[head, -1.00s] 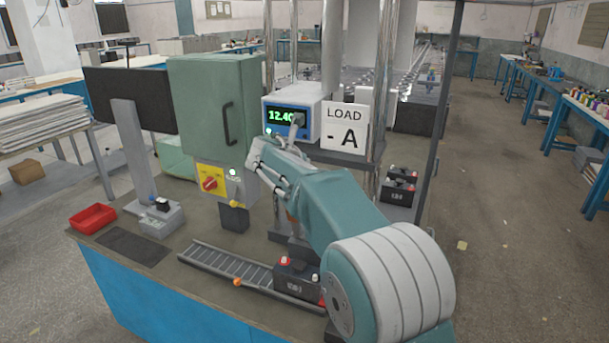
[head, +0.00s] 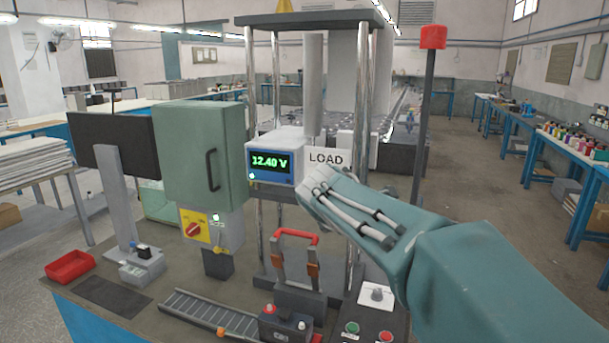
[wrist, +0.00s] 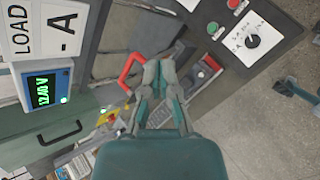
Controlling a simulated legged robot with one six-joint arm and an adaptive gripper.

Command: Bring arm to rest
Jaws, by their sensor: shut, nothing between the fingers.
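My arm (head: 430,235) reaches in from the lower right of the head view, its forearm bent up toward the bench. My gripper (wrist: 159,68) shows in the wrist view with its fingers together and nothing between them. It is hidden behind the forearm in the head view. Below it in the wrist view are a red handle (wrist: 130,72) and a dark battery (wrist: 207,72), both apart from the fingers as far as I can tell.
The meter (head: 272,162) reads 12.40 V, with the LOAD sign (head: 326,157) partly covered by my arm. Open floor lies to the right.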

